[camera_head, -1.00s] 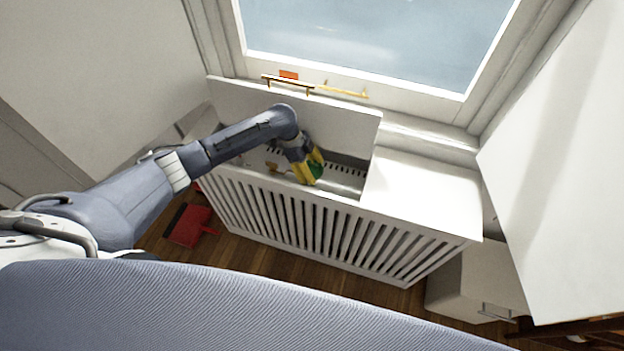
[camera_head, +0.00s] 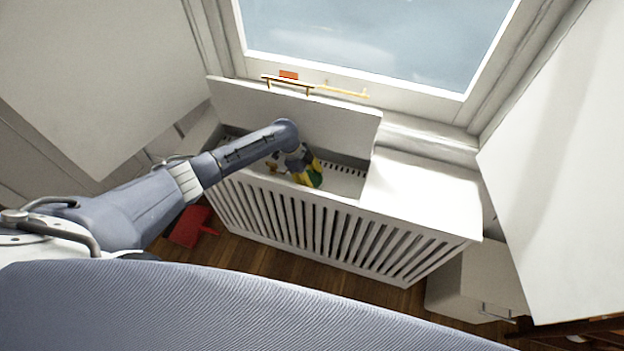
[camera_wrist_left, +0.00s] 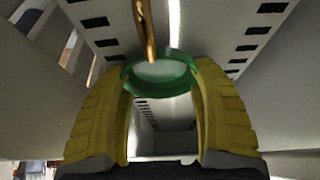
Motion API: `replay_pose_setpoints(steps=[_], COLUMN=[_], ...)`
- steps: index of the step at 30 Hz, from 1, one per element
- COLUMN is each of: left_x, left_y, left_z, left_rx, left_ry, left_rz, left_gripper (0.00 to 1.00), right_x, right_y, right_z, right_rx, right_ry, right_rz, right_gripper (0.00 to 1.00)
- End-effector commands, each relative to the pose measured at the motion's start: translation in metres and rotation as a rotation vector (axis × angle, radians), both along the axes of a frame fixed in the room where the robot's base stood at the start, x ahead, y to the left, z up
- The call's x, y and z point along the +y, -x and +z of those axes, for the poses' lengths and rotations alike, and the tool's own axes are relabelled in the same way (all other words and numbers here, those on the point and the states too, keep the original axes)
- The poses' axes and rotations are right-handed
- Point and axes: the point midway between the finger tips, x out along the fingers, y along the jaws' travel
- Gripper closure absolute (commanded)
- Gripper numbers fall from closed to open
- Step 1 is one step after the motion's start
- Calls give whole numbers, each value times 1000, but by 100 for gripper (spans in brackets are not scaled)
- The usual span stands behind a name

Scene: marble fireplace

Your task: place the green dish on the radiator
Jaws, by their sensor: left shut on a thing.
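My left gripper (camera_head: 309,178) reaches down into the opened top of the white radiator cover (camera_head: 330,228). It is shut on the green dish (camera_head: 316,176), which shows only in part beside the yellow fingers. In the left wrist view the dish (camera_wrist_left: 160,76) is a green ring with a pale middle, held between the two yellow fingertips (camera_wrist_left: 160,100). The slotted radiator (camera_head: 346,176) lies inside the cover, and its dark slots flank the dish in the left wrist view. I cannot tell whether the dish touches it. My right gripper is not in view.
A gold rod passes close to the dish in the left wrist view (camera_wrist_left: 146,30). The cover's right top (camera_head: 430,190) is bare. A red dustpan (camera_head: 190,226) lies on the floor.

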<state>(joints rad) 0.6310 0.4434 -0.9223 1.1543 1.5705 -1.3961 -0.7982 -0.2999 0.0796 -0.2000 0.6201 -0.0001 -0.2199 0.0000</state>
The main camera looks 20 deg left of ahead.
Motion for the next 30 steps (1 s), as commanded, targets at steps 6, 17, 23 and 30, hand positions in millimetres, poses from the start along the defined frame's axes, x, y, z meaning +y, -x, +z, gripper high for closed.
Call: replay_pose_setpoints(steps=[6,17,23,30], left_x=[0,0,4,18], left_y=[0,0,-1,-1], left_z=[-3,-2,9,40], left_rx=[0,0,-2,-2], left_ry=[0,0,-1,0], left_rz=[1,0,0,-1], left_gripper=[29,12,12,12], right_x=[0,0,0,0], right_y=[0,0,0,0], right_z=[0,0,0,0], right_rx=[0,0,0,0], right_ry=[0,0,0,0], right_rz=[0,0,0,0], right_gripper=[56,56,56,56])
